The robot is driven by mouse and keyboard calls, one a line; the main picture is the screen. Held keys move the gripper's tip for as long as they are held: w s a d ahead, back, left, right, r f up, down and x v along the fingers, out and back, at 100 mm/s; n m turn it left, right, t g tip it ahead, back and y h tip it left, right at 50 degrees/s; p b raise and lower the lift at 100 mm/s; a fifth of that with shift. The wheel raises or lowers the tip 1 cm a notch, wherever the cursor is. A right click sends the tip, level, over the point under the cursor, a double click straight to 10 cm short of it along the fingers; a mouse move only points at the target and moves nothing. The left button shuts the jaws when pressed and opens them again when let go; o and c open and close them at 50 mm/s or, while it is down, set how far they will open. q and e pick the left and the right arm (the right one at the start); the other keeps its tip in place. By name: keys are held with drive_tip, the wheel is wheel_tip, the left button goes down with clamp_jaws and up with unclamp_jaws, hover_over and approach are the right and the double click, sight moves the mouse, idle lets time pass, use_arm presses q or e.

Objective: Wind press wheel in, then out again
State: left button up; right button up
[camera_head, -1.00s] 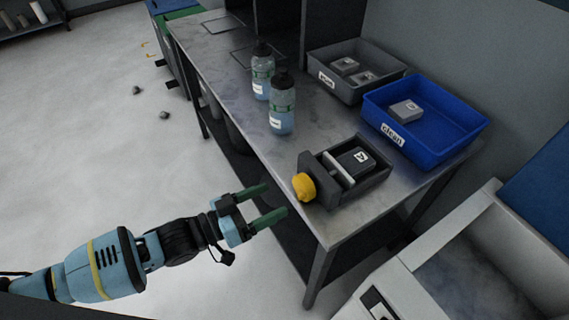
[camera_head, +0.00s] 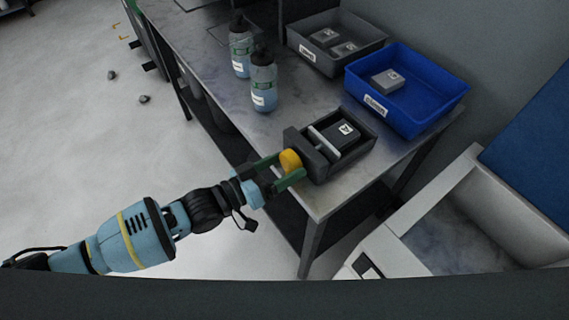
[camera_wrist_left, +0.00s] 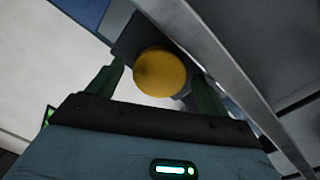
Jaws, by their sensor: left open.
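The press is a dark grey box (camera_head: 358,153) near the front edge of the metal table. It has a light cross plate (camera_head: 325,140) and a dark block (camera_head: 343,134) with a white label inside. Its yellow wheel (camera_head: 290,161) faces left, toward my arm. My left gripper (camera_head: 282,170) is open, with its green fingers on either side of the wheel. In the left wrist view the yellow wheel (camera_wrist_left: 160,72) shows between the two fingers (camera_wrist_left: 157,88), with gaps visible beside it. My right gripper is not in view.
Two bottles (camera_head: 263,82) (camera_head: 240,50) stand left of the press. A blue bin (camera_head: 436,112) with a grey block and a grey bin (camera_head: 372,29) with two blocks stand behind. A pale machine (camera_head: 400,232) is at lower right. The floor at left is mostly clear.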

use_arm(q)
drive_tip(key=shift+w+d, duration=0.2)
drive_tip(key=shift+d, duration=0.1)
drive_tip(key=c, duration=1)
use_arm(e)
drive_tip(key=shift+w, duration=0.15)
use_arm(q)
drive_tip(key=m, duration=0.4)
drive_tip(key=shift+m+p, duration=0.3)
drive_tip(key=shift+p, duration=0.1)
drive_tip(key=shift+m, duration=0.7)
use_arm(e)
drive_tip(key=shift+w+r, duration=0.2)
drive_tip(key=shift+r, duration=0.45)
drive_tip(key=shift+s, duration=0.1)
